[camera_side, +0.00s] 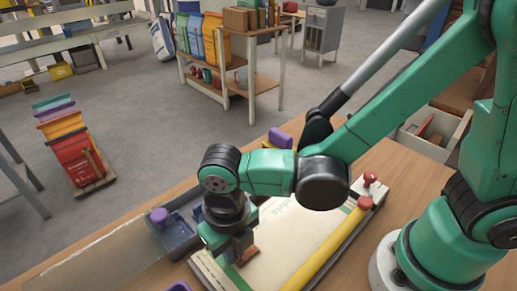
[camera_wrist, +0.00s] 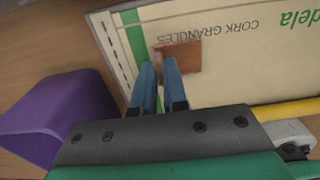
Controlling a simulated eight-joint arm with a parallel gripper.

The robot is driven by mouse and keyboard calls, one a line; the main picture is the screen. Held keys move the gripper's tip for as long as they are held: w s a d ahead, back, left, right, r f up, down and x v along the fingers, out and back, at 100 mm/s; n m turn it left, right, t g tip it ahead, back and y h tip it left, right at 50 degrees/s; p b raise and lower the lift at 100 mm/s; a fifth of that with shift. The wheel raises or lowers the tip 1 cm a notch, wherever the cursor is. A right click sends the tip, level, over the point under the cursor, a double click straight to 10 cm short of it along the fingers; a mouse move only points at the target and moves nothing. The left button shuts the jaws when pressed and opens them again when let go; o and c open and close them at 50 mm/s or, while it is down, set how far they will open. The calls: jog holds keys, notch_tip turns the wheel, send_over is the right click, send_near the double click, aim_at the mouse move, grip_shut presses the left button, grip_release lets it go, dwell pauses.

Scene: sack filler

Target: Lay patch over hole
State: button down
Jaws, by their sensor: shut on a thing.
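The sack (camera_side: 287,232) is cream with green stripes and lies flat on the bench; its "CORK GRANULES" print shows in the wrist view (camera_wrist: 225,80). The patch is a small brown rectangle beside the fingers in the side view (camera_side: 248,256), and in the wrist view it (camera_wrist: 182,56) lies at the fingertips, over the sack's face near the striped end. My gripper (camera_side: 238,262) points down over the sack's near left end; its blue fingers (camera_wrist: 159,66) are closed on the patch's edge. I cannot tell whether the patch touches the sack. No hole shows.
A dark tray (camera_side: 172,237) with a purple item (camera_side: 158,217) stands at left. A large purple object (camera_wrist: 60,115) is close to my gripper's left in the wrist view.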

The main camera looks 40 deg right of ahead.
jog(key=c, duration=0.8)
grip_release()
jog(key=shift+c, duration=0.2)
jog(key=shift+r, duration=0.1)
